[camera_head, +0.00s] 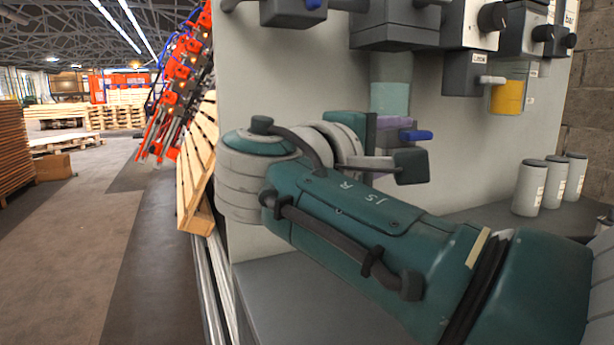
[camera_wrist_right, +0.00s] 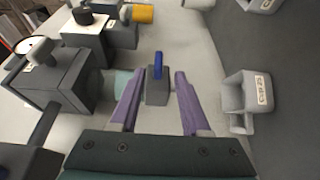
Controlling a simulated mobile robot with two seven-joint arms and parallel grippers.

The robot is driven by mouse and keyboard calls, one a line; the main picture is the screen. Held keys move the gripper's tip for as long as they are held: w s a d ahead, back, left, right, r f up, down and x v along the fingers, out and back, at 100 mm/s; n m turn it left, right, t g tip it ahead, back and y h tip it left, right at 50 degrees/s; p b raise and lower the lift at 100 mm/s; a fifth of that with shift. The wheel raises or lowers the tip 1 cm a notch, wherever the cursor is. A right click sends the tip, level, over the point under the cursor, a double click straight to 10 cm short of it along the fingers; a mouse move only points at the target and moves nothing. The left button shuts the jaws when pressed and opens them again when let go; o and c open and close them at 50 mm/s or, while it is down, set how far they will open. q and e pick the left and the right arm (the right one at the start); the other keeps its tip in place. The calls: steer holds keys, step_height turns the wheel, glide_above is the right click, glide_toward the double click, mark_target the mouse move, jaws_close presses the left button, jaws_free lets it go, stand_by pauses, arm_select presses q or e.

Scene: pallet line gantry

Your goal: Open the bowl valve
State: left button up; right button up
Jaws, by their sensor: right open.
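The bowl valve shows as a small grey block with a blue lever (camera_wrist_right: 158,66) in the right wrist view. The blue lever also shows in the head view (camera_head: 418,135), below a translucent teal bowl (camera_head: 390,98) on the panel. My right gripper (camera_wrist_right: 159,78) is open, with one purple finger on each side of the grey block and visible gaps on both sides. In the head view the right gripper (camera_head: 396,123) is at the lever, partly hidden by my wrist. The lever points away from the gripper's palm in the wrist view. My left gripper is not in view.
A yellow bowl (camera_head: 507,96) hangs under a unit to the right. Several grey canisters (camera_head: 530,188) stand on the ledge. A grey labelled holder (camera_wrist_right: 246,100) is close to the right finger. A wooden pallet (camera_head: 196,165) leans left of the panel; the aisle beyond is open.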

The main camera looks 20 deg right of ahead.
mark_target(425, 134)
steer(key=shift+w, duration=0.1)
steer(key=x, duration=0.9)
steer(key=shift+w+d+r+b, duration=0.2)
steer(key=shift+d+b, duration=0.1)
steer(key=shift+d, duration=0.05)
jaws_close()
